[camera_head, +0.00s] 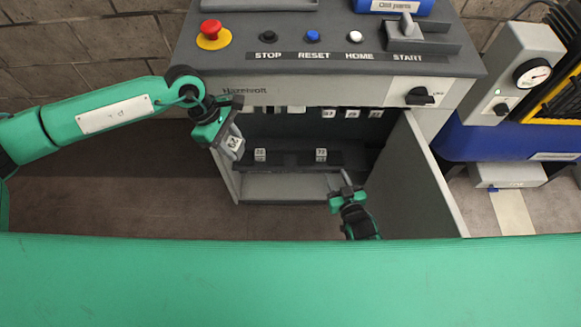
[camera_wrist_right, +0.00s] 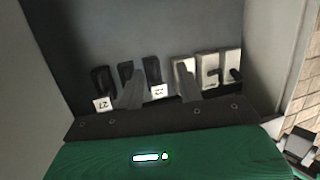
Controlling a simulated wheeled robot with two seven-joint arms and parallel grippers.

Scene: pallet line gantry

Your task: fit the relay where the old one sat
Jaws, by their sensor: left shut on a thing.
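My left gripper (camera_head: 234,140) is shut on a small grey block with a white number label, likely the relay (camera_head: 236,148). It holds it tilted at the left edge of the open cabinet. My right gripper (camera_head: 346,180) is in front of the low shelf inside the cabinet. In the right wrist view its two fingers (camera_wrist_right: 160,92) stand apart, pointing at a row of dark and pale blocks (camera_wrist_right: 208,70). A white-labelled block (camera_wrist_right: 159,91) shows between the fingers, apparently not gripped. Which place held the old relay cannot be told.
The cabinet (camera_head: 285,187) stands open, its grey door (camera_head: 412,180) swung out on the right. Two white labels (camera_head: 260,155) show on its dark shelf (camera_head: 290,162); several more hang under the top edge.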

